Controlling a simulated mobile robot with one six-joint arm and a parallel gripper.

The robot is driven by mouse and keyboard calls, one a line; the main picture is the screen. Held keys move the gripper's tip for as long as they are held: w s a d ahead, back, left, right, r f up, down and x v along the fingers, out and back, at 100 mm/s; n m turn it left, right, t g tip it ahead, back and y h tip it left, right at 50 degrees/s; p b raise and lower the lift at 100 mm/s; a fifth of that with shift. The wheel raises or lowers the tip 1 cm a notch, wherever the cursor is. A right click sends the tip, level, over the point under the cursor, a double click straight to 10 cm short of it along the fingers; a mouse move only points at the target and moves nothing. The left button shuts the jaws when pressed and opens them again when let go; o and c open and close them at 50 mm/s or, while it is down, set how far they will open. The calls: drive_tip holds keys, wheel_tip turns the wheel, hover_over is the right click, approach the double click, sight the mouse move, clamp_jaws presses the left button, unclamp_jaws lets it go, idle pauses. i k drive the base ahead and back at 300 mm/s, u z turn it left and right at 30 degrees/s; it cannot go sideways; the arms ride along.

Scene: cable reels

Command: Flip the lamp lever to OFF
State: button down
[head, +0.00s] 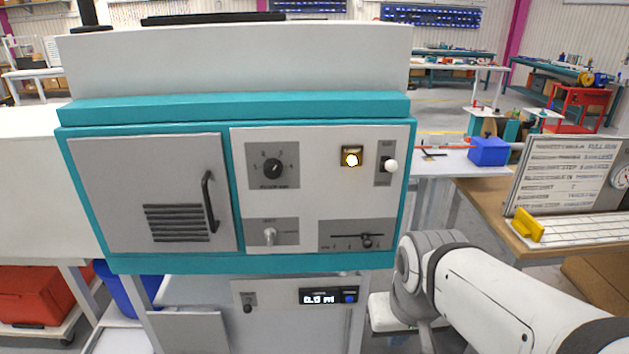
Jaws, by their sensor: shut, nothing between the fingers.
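The teal and white machine (240,108) faces me, with a white control panel on its right half. A lever with a white ball end (390,165) sits in a grey plate at the panel's upper right. A small grey lever (269,236) sits on a grey plate at the lower left of the panel. The labels are too small for me to tell which is the lamp lever. A square indicator (351,157) glows yellow-white beside the ball-ended lever. My arm shows at the lower right, in front of the machine's lower right corner. My gripper is not visible.
A rotary knob (272,168) and a slider (367,240) share the panel. A door with a black handle (209,202) is on the left. Below are a small knob (248,303) and a lit display (328,297). A wooden desk (480,205) stands to the right.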

sight(391, 165)
drive_tip(key=z, duration=1.2)
drive_tip(key=k, duration=0.75)
drive_tip(key=u, duration=1.05)
drive_tip(key=i, duration=1)
drive_tip(key=u, duration=0.05)
